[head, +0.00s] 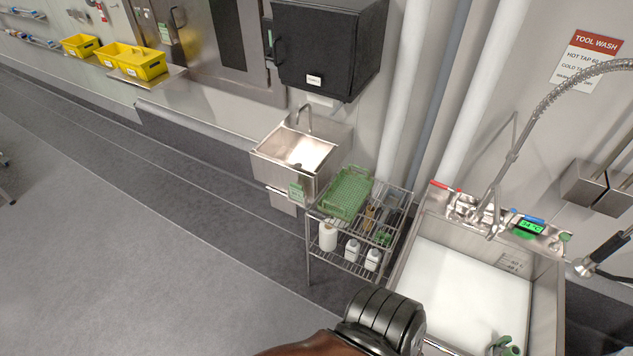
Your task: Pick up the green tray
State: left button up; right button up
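The green tray (345,192) is a shallow, ribbed, basket-like tray. It rests on the top shelf of a small metal wire rack (310,235), on the left half of that shelf. Its upper side is in full view and nothing covers it. A black and brown part of my own body shows at the bottom centre, below the rack and apart from the tray. Neither of my grippers shows in the head view.
A steel hand sink (297,155) stands behind and left of the rack. A large sink (550,290) of white water is at its right. Small items share the top shelf; white bottles (352,250) stand below. Open grey floor (150,270) lies to the left.

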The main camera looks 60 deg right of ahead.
aim_at(344, 198)
jog(key=i, duration=1.6)
jog(key=z, duration=3.5)
jog(key=i, duration=1)
